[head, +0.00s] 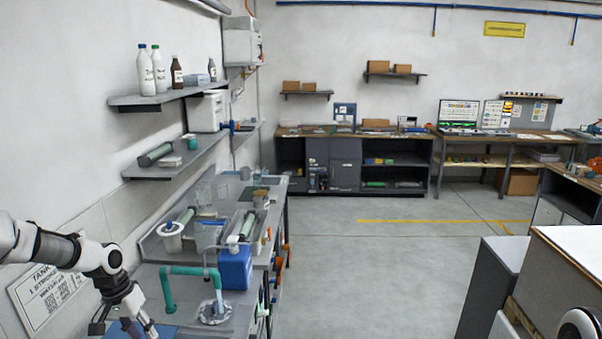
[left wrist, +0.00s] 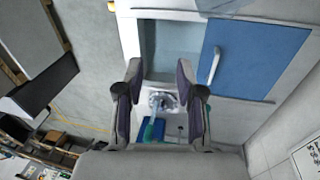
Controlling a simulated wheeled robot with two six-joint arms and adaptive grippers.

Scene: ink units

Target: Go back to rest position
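My left gripper (head: 122,326) is at the lower left of the head view, above the near end of the wall bench, partly cut off by the frame edge. In the left wrist view its two fingers (left wrist: 158,90) are spread apart, with nothing between them. Below them are a grey basin (left wrist: 178,50) and a blue mat (left wrist: 252,58) with a white handle-like piece (left wrist: 215,66) on it. The mat also shows in the head view (head: 164,331). My right gripper is not in view; only a rounded white part of my body shows at the lower right.
On the bench stand a teal pipe (head: 190,271) and a blue jerrycan (head: 235,270), close to my left arm. Wall shelves (head: 160,98) with bottles hang above. A white-topped cabinet (head: 575,245) is at the right. The floor (head: 385,265) between is clear.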

